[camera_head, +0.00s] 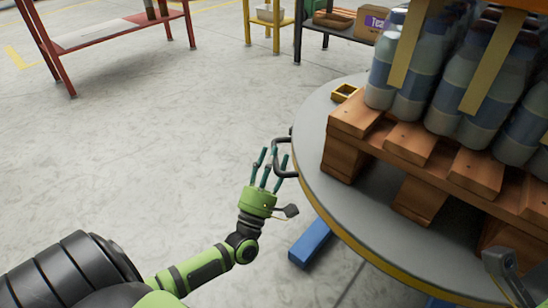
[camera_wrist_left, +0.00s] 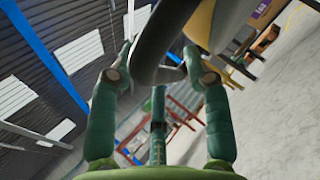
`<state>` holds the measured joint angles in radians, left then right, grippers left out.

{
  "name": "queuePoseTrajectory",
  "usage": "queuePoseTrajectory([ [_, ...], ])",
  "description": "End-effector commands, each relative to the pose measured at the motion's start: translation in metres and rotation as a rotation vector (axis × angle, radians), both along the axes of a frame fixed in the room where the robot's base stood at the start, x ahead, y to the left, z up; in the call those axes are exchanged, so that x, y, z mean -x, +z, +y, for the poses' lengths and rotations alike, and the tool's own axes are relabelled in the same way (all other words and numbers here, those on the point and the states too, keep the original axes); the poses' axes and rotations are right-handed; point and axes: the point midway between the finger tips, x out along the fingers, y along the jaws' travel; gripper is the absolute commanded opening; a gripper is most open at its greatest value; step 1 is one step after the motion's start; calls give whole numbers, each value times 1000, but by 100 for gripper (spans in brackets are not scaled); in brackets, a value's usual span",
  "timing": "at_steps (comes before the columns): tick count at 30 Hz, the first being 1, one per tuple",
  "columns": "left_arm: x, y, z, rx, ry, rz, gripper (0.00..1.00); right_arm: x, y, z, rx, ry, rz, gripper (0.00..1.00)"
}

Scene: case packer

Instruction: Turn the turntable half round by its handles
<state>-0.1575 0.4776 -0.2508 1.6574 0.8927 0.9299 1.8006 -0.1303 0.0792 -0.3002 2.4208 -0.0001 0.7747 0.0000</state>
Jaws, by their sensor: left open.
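The round grey turntable (camera_head: 310,172) with a yellow rim fills the right of the head view. A dark bar handle (camera_head: 278,146) sticks out from its left edge. My left gripper (camera_head: 272,163) is open at this handle, its fingers spread beside and around it. In the left wrist view, the dark curved handle (camera_wrist_left: 152,48) passes between the open fingers (camera_wrist_left: 160,75); whether they touch it I cannot tell.
A blue floor bar (camera_head: 310,243) juts out below. A red table (camera_head: 100,38) stands at the back left. The floor between is clear.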

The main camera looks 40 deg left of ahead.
Motion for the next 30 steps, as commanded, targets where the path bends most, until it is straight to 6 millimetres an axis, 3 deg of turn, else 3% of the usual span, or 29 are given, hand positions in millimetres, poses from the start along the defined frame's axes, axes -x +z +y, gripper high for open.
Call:
queuePoseTrajectory([
  [11, -6, 5, 1, -1, 0, 1, 49, 0, 1, 0, 0, 0, -5, 47],
  [12, -6, 4, 1, -1, 0, 1, 33, 0, 1, 0, 0, 0, -5, 47],
  [15, -6, 4, 1, -2, 1, 1, 0, 0, 1, 0, 0, 0, -5, 47],
  [23, -6, 4, 0, 1, 1, 1, 0, 0, 1, 0, -1, 0, -5, 47],
  [30, -1, 4, -14, 5, 23, 3, 0, 0, 3, 0, -1, 0, -6, 47],
])
